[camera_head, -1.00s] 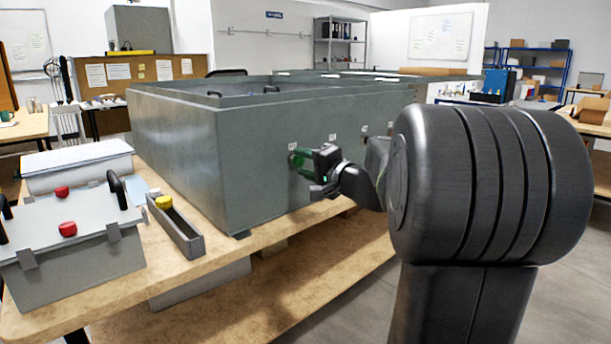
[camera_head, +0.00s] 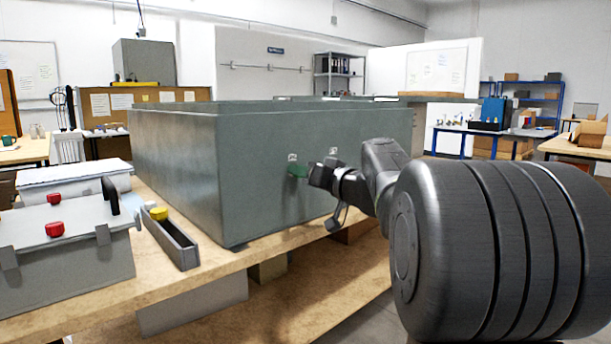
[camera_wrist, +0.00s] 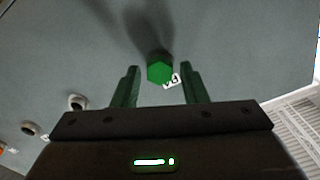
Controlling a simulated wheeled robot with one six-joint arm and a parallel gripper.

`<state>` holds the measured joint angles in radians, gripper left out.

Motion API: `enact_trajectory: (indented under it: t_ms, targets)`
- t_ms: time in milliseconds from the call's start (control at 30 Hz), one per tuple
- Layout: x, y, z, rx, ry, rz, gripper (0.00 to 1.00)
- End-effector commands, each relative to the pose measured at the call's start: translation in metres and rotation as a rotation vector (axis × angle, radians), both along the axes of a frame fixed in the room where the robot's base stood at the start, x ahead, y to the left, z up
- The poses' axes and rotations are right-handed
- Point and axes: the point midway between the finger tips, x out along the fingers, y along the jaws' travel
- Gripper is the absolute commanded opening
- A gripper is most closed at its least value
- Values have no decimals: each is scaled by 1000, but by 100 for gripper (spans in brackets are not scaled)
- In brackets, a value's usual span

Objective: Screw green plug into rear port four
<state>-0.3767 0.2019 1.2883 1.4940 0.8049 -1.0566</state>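The green plug (camera_wrist: 159,71) has a hexagonal head and sits against the grey case wall (camera_wrist: 230,60), beside a small white label, in the wrist view. Its shank is hidden, so how deep it sits cannot be told. My gripper (camera_wrist: 158,75) is open, with one finger on each side of the plug and a visible gap on both sides. In the head view my gripper (camera_head: 306,172) is at the near end of the large grey case (camera_head: 265,190), below a white port label. Green shows at its tip there, too small to separate plug from fingers.
Other round ports (camera_wrist: 76,102) lie along the wall at the left of the wrist view. In the head view, a grey box with red knobs (camera_head: 65,250) and a narrow tray (camera_head: 175,243) with a yellow-topped item stand on the wooden bench (camera_head: 225,262). Floor is clear at right.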

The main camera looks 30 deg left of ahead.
Motion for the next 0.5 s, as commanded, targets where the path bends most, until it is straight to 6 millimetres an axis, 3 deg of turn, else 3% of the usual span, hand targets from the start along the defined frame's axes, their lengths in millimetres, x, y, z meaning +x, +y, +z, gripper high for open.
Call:
enact_trajectory:
  t_ms: [500]
  targets:
    - [0,0,0,-221,-531,0,39]
